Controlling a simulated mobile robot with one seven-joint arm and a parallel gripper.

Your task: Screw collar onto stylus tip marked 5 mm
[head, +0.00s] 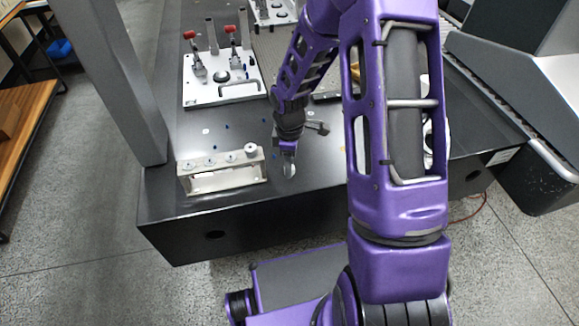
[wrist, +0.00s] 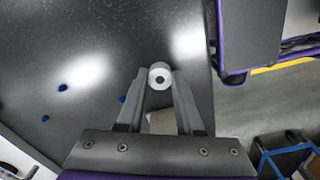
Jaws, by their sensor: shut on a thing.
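A white ring-shaped collar (wrist: 159,76) with a dark central hole sits between the fingertips of my gripper (wrist: 158,82) in the wrist view. My gripper (head: 289,160) is shut on it, and the collar (head: 289,170) hangs above the dark table just right of a pale stylus rack (head: 222,181) in the head view. Several small stylus positions line the rack's top. A white round piece (head: 250,149) stands at the rack's right end. The markings are too small to read, so I cannot tell which tip is 5 mm.
A white fixture plate (head: 222,88) with red-handled clamps stands behind the rack. Small blue spots dot the dark table (head: 225,220). A grey column (head: 110,75) rises at the left.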

